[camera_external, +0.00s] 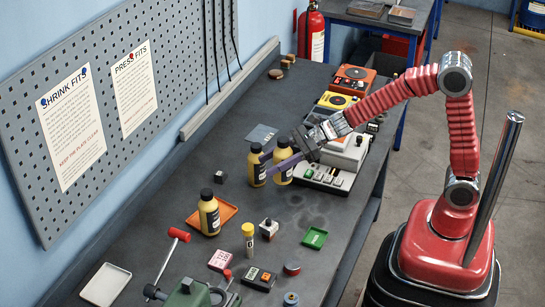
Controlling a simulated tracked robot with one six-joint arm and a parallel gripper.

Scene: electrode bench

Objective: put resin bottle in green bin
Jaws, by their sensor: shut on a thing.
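Two yellow bottles with black caps stand side by side at my gripper (276,160): a left one (256,168) and a right one (284,175). My gripper's dark fingers reach in from the right and cross the right bottle; it appears shut on that one. The fingertips come close to the left bottle, and contact cannot be told. A third yellow, black-capped bottle (209,217) stands upright at the orange tray. The labels are too small to read, so I cannot tell which is resin. The green bin (315,238) is a small shallow tray, empty, near the bench's right edge.
Between the bottles and green bin, the bench (290,207) is mostly clear. A white-grey device (342,160) stands right of my gripper.

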